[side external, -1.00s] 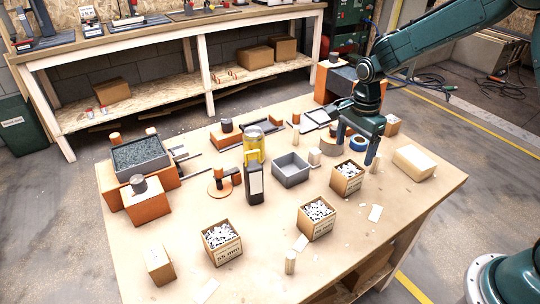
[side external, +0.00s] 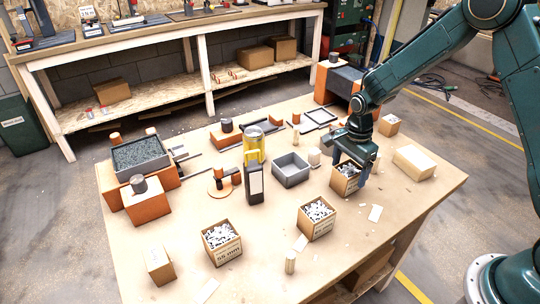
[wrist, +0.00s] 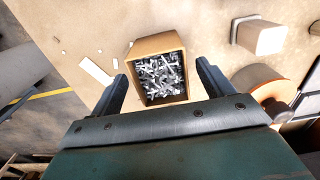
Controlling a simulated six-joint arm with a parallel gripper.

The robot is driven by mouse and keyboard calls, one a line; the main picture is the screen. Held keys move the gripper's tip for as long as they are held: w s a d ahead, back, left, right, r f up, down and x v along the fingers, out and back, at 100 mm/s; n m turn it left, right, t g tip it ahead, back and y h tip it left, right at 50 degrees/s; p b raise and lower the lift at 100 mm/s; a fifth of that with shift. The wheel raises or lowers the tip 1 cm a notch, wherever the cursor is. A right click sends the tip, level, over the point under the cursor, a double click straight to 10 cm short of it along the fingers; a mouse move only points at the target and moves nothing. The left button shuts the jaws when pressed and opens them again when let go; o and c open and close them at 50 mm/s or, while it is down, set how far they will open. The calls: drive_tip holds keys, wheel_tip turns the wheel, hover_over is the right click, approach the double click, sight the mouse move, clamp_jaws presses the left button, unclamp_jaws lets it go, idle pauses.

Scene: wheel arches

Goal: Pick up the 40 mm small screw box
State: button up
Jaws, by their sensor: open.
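Three open cardboard boxes of pale screws stand on the workbench. The right one (side external: 343,187) is under my gripper (side external: 352,163); its label is too small to read. In the wrist view this box (wrist: 157,44) lies between the two spread fingers of my gripper (wrist: 162,70), with a gap on each side. The fingers are open and hold nothing. Their tips are close to the box's rim, and I cannot tell how far down they reach. The middle box (side external: 317,220) and the left box (side external: 222,244) stand clear of my gripper; their print is blurred.
A grey open bin (side external: 291,170) stands left of the right box. A closed carton (side external: 415,162) lies to its right. A dark holder with a yellow-topped jar (side external: 254,165) stands further left. Several white labels (side external: 375,213) lie on the bench. The front right bench is mostly clear.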

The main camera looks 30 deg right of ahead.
sight(349, 168)
drive_tip(key=shift+f, duration=1.75)
drive_tip(key=shift+c, duration=0.4)
drive_tip(key=shift+w, duration=0.1)
drive_tip(key=c, duration=1.1)
drive_tip(key=shift+r, duration=0.1)
wheel_tip(349, 168, up, 20)
drive_tip(key=shift+f, duration=0.1)
